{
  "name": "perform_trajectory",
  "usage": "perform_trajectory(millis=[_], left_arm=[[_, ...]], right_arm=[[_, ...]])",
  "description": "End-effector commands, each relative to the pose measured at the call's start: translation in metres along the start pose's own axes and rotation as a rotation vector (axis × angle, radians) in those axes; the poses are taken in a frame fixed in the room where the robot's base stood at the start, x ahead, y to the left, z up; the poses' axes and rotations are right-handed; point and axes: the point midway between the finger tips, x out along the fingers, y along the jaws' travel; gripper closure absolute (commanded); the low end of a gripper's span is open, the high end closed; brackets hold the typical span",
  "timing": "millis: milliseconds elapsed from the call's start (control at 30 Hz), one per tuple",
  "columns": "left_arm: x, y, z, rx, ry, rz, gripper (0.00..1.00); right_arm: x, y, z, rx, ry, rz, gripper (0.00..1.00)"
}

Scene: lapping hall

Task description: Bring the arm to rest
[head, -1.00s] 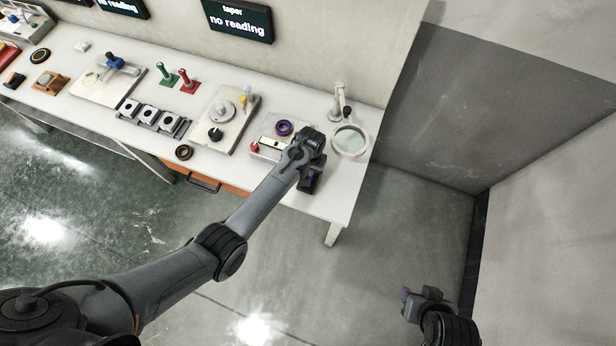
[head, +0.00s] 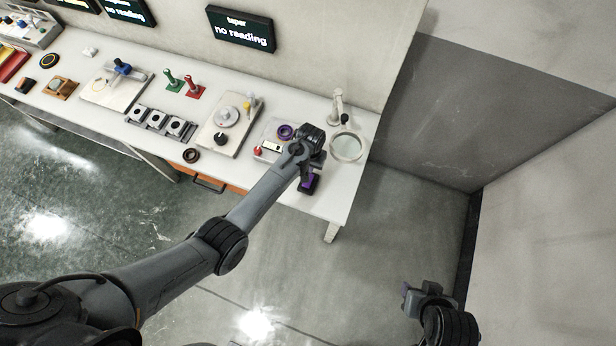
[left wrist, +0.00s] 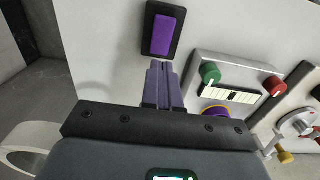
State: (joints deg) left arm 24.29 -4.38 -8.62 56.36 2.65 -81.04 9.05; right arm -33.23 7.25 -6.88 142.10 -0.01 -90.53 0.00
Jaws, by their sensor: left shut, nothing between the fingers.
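My left gripper (head: 314,165) is over the right end of the white bench (head: 335,205). In the left wrist view its purple fingers (left wrist: 160,82) are together and empty. A purple pad in a black frame (left wrist: 163,33) lies on the bench just beyond the fingertips. It also shows in the head view, just below the gripper (head: 309,184). The fingers appear apart from the pad. My right gripper (head: 411,292) is off the bench at the lower right, and its fingers are too small to read.
A panel with a green knob (left wrist: 209,74), a red knob (left wrist: 274,85) and a purple ring (head: 285,131) sits close by. A round magnifier (head: 347,147) stands at the bench's right end. Several fixtures line the bench leftward. A grey wall (head: 480,110) is at right.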

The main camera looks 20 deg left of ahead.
Motion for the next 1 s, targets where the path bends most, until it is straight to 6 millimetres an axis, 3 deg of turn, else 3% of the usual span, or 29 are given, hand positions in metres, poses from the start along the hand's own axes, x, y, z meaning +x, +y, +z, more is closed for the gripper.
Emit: perform_trajectory(millis=[133,667,767,867,1000], left_arm=[[-0.009,0.0,0.0,0.0,0.0,0.0,1.0],[-0.005,0.0,0.005,0.0,-0.009,0.0,1.0],[0.006,-0.002,0.022,-0.001,-0.038,-0.003,1.0],[0.026,-0.007,0.053,-0.003,-0.09,-0.01,1.0],[0.058,-0.023,0.122,-0.011,-0.181,-0.026,1.0]], right_arm=[[-0.01,0.0,-0.003,0.0,0.0,0.0,0.57],[-0.011,-0.002,-0.004,0.009,0.001,-0.007,0.57],[-0.013,-0.002,-0.005,0.01,0.001,-0.008,0.57],[-0.018,-0.002,-0.006,0.01,0.001,-0.008,0.57],[-0.03,-0.001,-0.01,0.009,0.001,-0.008,0.57]])
